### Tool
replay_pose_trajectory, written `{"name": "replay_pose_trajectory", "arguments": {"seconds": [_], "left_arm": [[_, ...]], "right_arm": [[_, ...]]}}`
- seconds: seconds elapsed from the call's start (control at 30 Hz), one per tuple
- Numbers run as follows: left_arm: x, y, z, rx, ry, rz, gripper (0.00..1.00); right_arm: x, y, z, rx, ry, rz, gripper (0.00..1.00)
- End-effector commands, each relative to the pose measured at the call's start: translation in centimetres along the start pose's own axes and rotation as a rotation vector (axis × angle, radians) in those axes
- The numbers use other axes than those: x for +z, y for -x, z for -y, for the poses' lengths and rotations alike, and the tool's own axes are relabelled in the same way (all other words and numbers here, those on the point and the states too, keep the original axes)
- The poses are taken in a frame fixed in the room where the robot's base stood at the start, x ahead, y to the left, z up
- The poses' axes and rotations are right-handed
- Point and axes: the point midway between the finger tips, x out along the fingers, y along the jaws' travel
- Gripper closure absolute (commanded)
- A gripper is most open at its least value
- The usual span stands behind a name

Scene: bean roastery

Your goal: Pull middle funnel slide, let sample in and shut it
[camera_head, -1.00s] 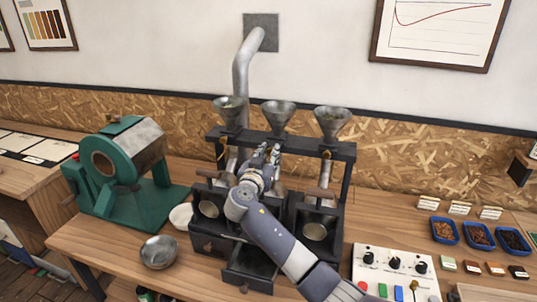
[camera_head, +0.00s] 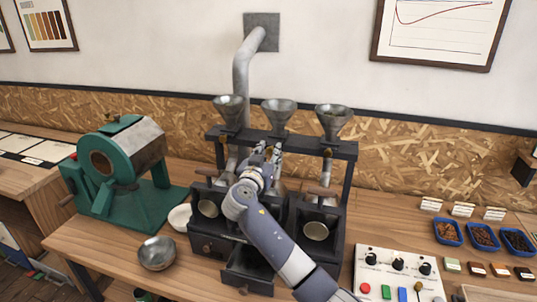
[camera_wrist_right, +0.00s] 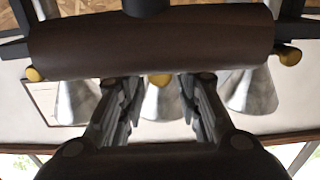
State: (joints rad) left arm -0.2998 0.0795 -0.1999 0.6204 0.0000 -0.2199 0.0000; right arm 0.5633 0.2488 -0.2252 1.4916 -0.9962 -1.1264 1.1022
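Three metal funnels stand in a row on a dark rack; the middle funnel (camera_head: 279,115) is above my right gripper (camera_head: 267,150). The wrist view looks upside down. There a small brass knob (camera_wrist_right: 160,79), in line with the middle funnel (camera_wrist_right: 162,103), shows between the fingers of my right gripper (camera_wrist_right: 160,88). The fingers are apart, and I see nothing held between them. Whether they touch the knob cannot be told. In the head view my gripper and wrist hide the middle slide. My left gripper is in neither view.
The dark rack bar (camera_head: 305,148) carries other brass knobs at left and right. Small roaster units with wooden handles (camera_head: 321,192) flank my arm. A metal bowl (camera_head: 157,253), green machine (camera_head: 125,165) and control box (camera_head: 398,272) stand nearby.

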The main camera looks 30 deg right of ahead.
Motion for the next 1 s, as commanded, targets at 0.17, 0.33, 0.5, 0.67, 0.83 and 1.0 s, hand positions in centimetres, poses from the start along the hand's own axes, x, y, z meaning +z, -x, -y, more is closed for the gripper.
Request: {"name": "replay_pose_trajectory", "arguments": {"seconds": [0.17,0.33,0.5,0.67,0.83,1.0], "left_arm": [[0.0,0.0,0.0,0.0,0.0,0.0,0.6],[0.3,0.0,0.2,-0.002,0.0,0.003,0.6],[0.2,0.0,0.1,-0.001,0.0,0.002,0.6],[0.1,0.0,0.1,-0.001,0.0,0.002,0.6],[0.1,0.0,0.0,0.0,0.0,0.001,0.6],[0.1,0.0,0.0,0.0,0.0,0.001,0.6]], "right_arm": [[0.0,0.0,0.0,0.0,0.0,0.0,0.6],[0.0,0.1,0.0,0.0,0.0,0.0,0.6],[0.1,1.8,0.1,-0.003,-0.002,0.001,0.6],[0.1,5.2,0.1,-0.004,-0.004,0.003,0.6],[0.1,8.7,0.1,-0.004,-0.002,0.003,0.6],[0.1,11.1,0.1,-0.001,-0.002,0.001,0.6]]}}
